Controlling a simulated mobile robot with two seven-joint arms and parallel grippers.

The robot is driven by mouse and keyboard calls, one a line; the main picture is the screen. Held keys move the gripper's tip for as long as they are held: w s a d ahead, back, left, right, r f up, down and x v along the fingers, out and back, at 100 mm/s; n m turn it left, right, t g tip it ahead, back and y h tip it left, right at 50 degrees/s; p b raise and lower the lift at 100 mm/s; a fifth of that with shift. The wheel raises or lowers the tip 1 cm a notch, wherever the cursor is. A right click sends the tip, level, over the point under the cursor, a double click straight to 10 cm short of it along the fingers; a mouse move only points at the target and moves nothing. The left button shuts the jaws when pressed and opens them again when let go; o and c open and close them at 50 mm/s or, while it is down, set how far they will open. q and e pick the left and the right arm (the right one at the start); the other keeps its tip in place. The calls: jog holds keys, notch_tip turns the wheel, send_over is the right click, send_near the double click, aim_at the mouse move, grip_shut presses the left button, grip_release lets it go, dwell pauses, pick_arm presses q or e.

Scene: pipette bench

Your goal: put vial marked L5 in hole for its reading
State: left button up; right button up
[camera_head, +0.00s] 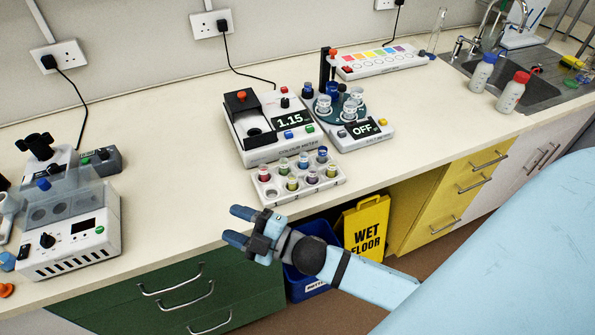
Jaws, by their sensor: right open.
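Several small vials with coloured contents and caps stand in a white vial rack (272,200) at the bench's front edge. Their marks are too small to read, so I cannot tell which is L5. The colour meter (263,155) behind the rack reads 1.15. At the back stands a white strip (384,69) with a row of coloured patches and holes; its marks are too small to read. My right gripper (241,225) is open and empty, in front of the rack and apart from it, near the bench edge. My left gripper is not in view.
A device reading OFF (377,137) with a round carousel stands right of the meter. Two capped bottles (482,74) stand by the sink (535,85). White equipment (75,245) fills the left end. The bench (180,130) between it and the meter is clear. A yellow wet-floor sign (366,230) stands below.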

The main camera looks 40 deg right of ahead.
jog(key=s+d+f+m+g+h, duration=0.2)
jog(key=s+f+m, duration=0.4)
jog(key=f, duration=0.3)
jog(key=s+d+f+m+g+h, duration=0.3)
jog(key=s+d+f+m+h, duration=0.1)
jog(key=f+m, duration=0.4)
jog(key=s+f+h, duration=0.1)
jog(key=s, duration=0.1)
jog(key=shift+s+g+h, duration=0.3)
jog(key=shift+h, duration=0.1)
